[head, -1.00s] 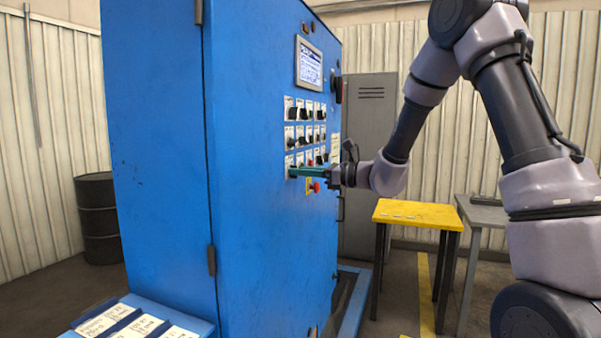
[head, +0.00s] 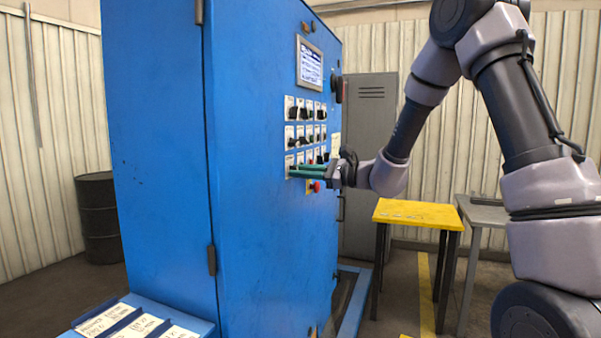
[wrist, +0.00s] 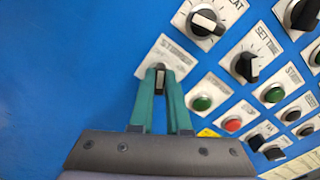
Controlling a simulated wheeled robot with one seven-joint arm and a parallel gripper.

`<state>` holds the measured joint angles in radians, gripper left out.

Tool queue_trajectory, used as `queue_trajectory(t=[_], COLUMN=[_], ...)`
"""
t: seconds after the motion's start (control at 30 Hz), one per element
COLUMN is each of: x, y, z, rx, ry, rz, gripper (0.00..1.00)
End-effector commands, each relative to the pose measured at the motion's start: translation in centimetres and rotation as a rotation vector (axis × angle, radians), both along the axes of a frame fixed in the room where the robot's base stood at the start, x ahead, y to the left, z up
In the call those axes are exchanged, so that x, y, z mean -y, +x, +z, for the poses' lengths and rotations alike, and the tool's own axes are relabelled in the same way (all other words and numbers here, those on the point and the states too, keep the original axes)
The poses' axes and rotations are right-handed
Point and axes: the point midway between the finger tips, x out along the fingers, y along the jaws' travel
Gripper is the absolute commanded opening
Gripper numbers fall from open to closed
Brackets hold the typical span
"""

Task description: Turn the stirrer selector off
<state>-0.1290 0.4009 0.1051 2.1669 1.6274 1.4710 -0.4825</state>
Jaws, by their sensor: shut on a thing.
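The stirrer selector (wrist: 160,74) is a small dark knob with a pale pointer bar, on a white plate (wrist: 173,52) marked "STIRRER" in the wrist view. My gripper (wrist: 161,84) has two green fingers, one on each side of the knob, shut on it. The fingers cover much of the knob and the lower plate. In the head view my gripper (head: 291,171) reaches from the right to the lowest row of the blue cabinet's panel, and the knob itself is hidden there. The plate looks tilted in the wrist view.
Close right of the fingers are a green button (wrist: 201,103) and a red button (wrist: 232,125). A red emergency button (head: 314,187) lies just below my gripper. A yellow table (head: 416,214) stands behind.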

Motion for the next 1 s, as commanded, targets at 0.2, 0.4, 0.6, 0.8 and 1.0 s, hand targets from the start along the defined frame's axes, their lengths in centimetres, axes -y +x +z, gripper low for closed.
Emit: queue_trajectory(t=[0.2,0.4,0.6,0.8,1.0], x=[0.0,0.0,0.0,1.2,4.9], y=[0.0,0.0,0.0,-0.3,-1.6], z=[0.0,0.0,0.0,0.0,0.0], rx=[0.001,0.001,0.0,0.0,0.0], ry=[-0.001,-0.001,0.0,0.0,0.0], rz=[-0.001,-0.001,0.0,-0.002,-0.005], gripper=[0.0,0.45,0.45,0.45,0.45])
